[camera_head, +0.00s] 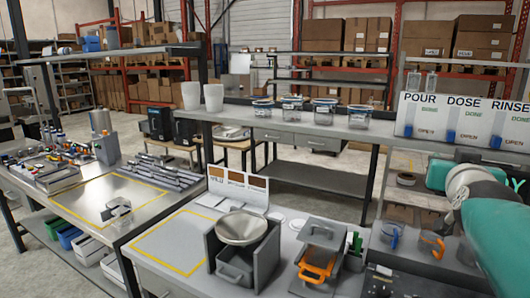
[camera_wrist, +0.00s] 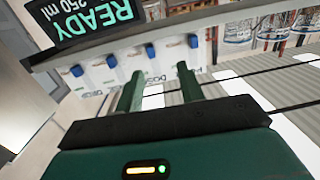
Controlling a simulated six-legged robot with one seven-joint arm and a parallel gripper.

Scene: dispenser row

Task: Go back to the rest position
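My gripper (camera_wrist: 159,75) shows in the wrist view with its two green fingers apart and nothing between them. Behind the fingers is a row of pale panels with blue levers (camera_wrist: 137,77). A dark display (camera_wrist: 95,20) reading "READY 250 ml" is at the upper left, seen tilted. In the head view my teal arm enters at the right edge; its fingers are not visible there.
A grey shelf (camera_head: 345,129) holding several clear lidded jars crosses the middle. The bench below holds a grey holder with a round metal pan (camera_head: 241,228) and an orange-handled device (camera_head: 318,264). A yellow-outlined area (camera_head: 178,244) on the bench is clear.

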